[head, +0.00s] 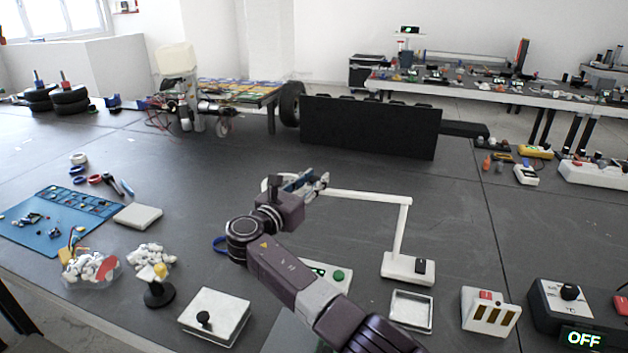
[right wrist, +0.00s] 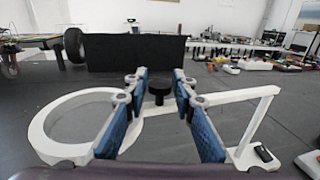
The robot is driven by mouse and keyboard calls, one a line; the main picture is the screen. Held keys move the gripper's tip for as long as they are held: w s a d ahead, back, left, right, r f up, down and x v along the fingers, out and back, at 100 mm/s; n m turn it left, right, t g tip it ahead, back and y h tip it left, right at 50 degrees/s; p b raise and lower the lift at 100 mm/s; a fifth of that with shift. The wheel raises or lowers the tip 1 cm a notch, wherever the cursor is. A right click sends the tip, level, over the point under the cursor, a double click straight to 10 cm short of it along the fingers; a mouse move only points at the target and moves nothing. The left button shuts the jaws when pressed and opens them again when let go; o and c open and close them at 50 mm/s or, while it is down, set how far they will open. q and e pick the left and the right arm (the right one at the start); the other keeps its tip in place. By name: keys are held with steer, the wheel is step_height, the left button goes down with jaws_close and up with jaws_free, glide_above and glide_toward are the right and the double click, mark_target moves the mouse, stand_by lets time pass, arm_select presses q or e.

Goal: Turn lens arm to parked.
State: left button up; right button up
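The lens arm (head: 370,196) is a white bar on an upright post above a white base (head: 397,267) with a black switch. In the right wrist view the bar (right wrist: 238,95) runs from the post at right towards a white lens ring (right wrist: 42,128) at left. A black knob (right wrist: 160,90) stands near the ring. My right gripper (head: 318,180) is over the ring end and hides much of it. In the right wrist view its blue-padded fingers (right wrist: 160,80) are apart, with the knob between them and gaps visible on both sides. My left gripper is not in view.
A black panel (head: 370,127) stands behind the lens arm. A white tray (head: 411,311), a slotted white box (head: 490,312) and a control box reading OFF (head: 570,310) sit at the front right. A blue mat (head: 50,228) lies left. The dark tabletop right of the post is clear.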

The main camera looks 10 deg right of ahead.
steer(key=shift+o, duration=1.1)
steer(key=v, duration=0.7)
steer(key=shift+s+a, duration=0.15)
steer(key=shift+s, duration=0.05)
